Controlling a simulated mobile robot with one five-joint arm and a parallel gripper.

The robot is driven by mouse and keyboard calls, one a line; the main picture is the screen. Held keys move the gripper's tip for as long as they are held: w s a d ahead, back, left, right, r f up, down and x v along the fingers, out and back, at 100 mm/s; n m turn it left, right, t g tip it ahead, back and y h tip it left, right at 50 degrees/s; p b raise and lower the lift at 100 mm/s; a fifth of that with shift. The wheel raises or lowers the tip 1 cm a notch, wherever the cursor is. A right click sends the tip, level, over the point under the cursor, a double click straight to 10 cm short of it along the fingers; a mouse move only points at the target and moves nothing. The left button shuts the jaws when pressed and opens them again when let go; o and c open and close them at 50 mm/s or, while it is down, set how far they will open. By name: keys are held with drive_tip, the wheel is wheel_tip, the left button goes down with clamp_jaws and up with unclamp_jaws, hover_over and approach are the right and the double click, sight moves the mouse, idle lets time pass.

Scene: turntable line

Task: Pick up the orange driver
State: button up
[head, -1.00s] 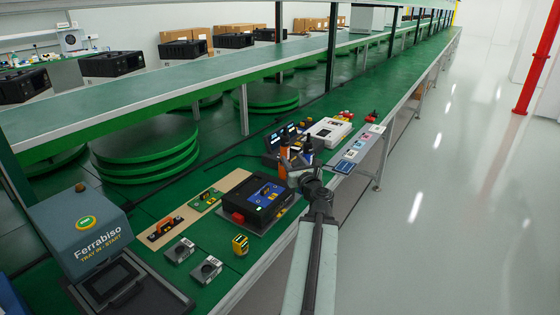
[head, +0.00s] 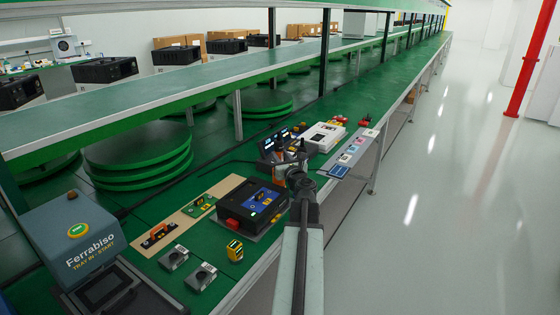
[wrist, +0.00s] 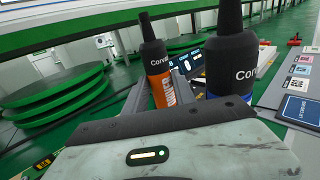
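The orange driver (wrist: 162,88) stands upright in the wrist view, with a black top and an orange body. My gripper (wrist: 163,80) has one finger on each side of its body, spread apart; whether either finger touches it I cannot tell. A blue driver (wrist: 231,70) with a black top stands close by on the right, just beyond my right finger.
A black device (head: 252,203) and a yellow item (head: 235,250) sit on the green bench nearer me. A white device (head: 324,136) and a row of cards (head: 352,150) lie beyond the drivers. Stacked green turntables (head: 138,158) are on the left. The floor at right is clear.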

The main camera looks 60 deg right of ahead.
clamp_jaws()
